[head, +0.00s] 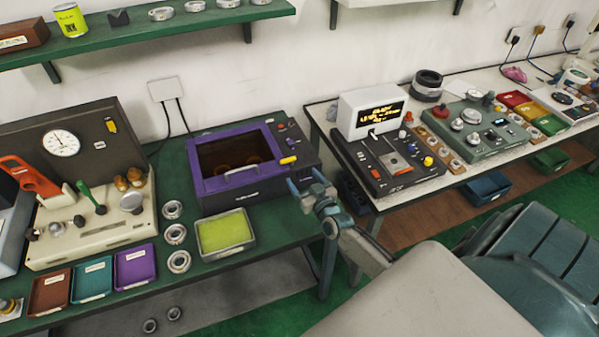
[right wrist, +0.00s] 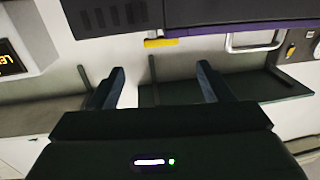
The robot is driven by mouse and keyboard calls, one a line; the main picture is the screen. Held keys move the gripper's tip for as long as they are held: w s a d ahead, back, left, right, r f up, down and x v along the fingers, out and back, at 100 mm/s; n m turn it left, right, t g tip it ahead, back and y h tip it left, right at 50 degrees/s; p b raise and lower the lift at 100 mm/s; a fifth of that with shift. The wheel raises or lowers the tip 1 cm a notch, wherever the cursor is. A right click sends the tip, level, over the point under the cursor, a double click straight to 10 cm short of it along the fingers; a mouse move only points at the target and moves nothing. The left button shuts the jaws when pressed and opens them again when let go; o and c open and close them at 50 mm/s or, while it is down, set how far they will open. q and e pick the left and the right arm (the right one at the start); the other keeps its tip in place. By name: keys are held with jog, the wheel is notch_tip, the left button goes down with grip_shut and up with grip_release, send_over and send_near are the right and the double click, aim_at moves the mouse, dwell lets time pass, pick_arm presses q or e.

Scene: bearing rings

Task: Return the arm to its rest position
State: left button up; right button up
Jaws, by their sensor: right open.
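My right gripper (head: 305,180) is in front of the right end of the purple-framed oven box (head: 236,160), near the gap between the two tables. In the right wrist view my right gripper (right wrist: 160,84) has its two dark fingers wide apart with nothing between them. The oven's yellow handle (right wrist: 160,42) and silver bar handle (right wrist: 254,42) lie beyond the fingers there. My left gripper is not in view. Bearing rings (head: 175,234) lie in a column on the green table (head: 180,150), left of a tray with a yellow-green pad (head: 226,234).
A beige test station (head: 95,225) and small brown, teal and purple trays (head: 134,266) stand at the left. A black console (head: 385,163) with a lit display (head: 378,115) stands on the right table. A dark chair (head: 520,240) is at the lower right. A green shelf (head: 150,30) hangs above.

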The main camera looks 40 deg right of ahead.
jog(key=shift+s, duration=0.1)
dwell(0.5)
jog(key=s+a+f+n+g+y, duration=0.2)
jog(key=s+a+n+g+y, duration=0.3)
jog(key=s+a, duration=0.7)
jog(key=s+a+r+m+g+h, duration=0.1)
jog(key=s+r+g+h, duration=0.3)
jog(key=s, duration=0.7)
jog(key=s+a+r+m+g, duration=0.1)
jog(key=s+r+m+g, duration=0.3)
jog(key=s, duration=0.6)
notch_tip(320, 180, down, 40)
jog(key=d+n+g+b, duration=0.2)
jog(key=d+g+b, duration=0.1)
jog(key=b, duration=0.5)
jog(key=s+f+b, duration=0.2)
jog(key=s+f, duration=0.7)
jog(key=f, duration=0.3)
jog(key=s+d+f+b, duration=0.1)
jog(key=s+f+b, duration=0.2)
jog(key=s+f, duration=0.6)
notch_tip(320, 180, down, 3)
jog(key=shift+r+g, duration=0.1)
jog(key=shift+g, duration=0.2)
